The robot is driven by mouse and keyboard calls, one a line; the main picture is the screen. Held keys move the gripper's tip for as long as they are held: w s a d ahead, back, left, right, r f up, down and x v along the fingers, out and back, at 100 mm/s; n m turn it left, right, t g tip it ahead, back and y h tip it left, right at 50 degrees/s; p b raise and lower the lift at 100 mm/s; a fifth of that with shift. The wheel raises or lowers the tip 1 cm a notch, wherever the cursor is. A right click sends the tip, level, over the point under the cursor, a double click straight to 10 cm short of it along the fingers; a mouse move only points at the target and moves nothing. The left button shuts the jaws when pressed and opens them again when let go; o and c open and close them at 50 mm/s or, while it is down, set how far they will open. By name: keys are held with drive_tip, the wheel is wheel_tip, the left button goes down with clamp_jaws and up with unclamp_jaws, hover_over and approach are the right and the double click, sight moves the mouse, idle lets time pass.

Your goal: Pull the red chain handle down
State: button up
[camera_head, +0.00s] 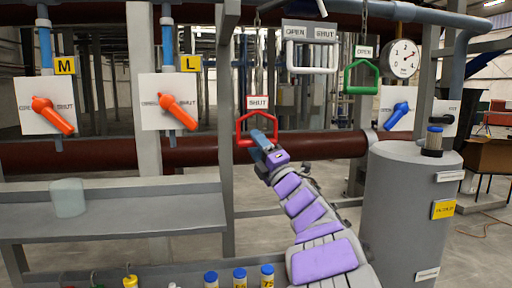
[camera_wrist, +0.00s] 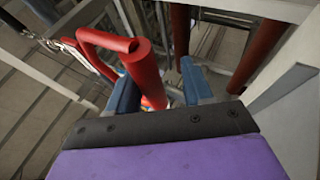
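The red chain handle (camera_head: 240,128) is a triangular loop hanging from a chain under a SHUT label (camera_head: 258,102), near the middle of the head view. My gripper (camera_head: 262,142) is at its lower bar. In the wrist view, my gripper (camera_wrist: 160,85) has its two blue fingers apart. A thick part of the red handle (camera_wrist: 143,70) runs between them, close to the left finger. A gap shows on the right finger's side. Whether the left finger touches the handle cannot be told.
A white handle (camera_head: 290,56) and a green handle (camera_head: 362,90) hang to the right, near a gauge (camera_head: 401,59). A grey post (camera_head: 226,130) stands just left of the red handle. A grey tank (camera_head: 405,210) stands right of my arm, and a bench (camera_head: 120,225) is at left.

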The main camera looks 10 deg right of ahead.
drive_tip(key=shift+s+r, duration=0.1)
drive_tip(key=v, duration=1.7)
drive_tip(key=shift+b, duration=0.3)
drive_tip(key=shift+d, duration=0.15)
